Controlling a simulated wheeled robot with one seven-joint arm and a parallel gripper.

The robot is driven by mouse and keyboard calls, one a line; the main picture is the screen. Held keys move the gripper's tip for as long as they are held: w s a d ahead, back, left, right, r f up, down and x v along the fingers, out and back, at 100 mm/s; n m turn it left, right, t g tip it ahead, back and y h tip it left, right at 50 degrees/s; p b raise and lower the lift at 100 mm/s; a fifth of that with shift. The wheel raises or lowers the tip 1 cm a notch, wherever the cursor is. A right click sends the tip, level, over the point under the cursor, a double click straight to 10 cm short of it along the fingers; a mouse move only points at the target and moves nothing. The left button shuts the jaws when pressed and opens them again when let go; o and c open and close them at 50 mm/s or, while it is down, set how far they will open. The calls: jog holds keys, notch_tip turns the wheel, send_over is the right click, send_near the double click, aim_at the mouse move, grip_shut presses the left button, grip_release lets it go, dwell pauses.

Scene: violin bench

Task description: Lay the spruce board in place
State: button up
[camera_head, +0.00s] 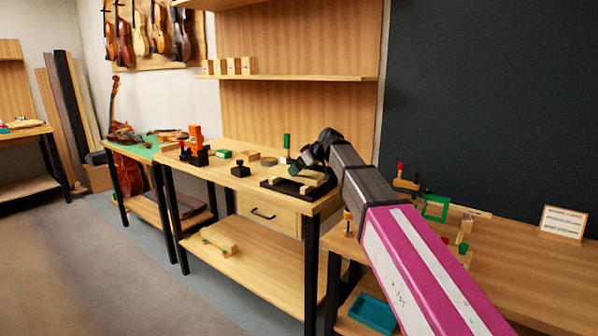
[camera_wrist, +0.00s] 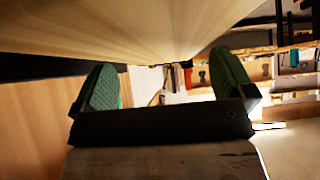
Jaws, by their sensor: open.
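My gripper (camera_head: 300,163) is over the near right corner of the middle bench, just above a black fixture (camera_head: 268,184) with pale wood pieces (camera_head: 312,186) on it. In the wrist view my gripper (camera_wrist: 166,88) shows two green ridged finger pads spread wide, with no held object visible between them. A broad pale wooden surface (camera_wrist: 160,25) fills the top of the wrist view; I cannot tell which piece it is. I cannot pick out the spruce board for certain. My arm hides part of the bench's right end.
The middle bench (camera_head: 235,155) also holds an orange-and-black tool (camera_head: 195,145), a black clamp-like piece (camera_head: 240,168) and a green upright piece (camera_head: 286,141). The right bench (camera_head: 540,255) carries a green frame (camera_head: 436,207) and a card (camera_head: 563,223). Floor at left is clear.

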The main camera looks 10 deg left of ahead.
jog(key=v, duration=1)
jog(key=shift+d, duration=0.1)
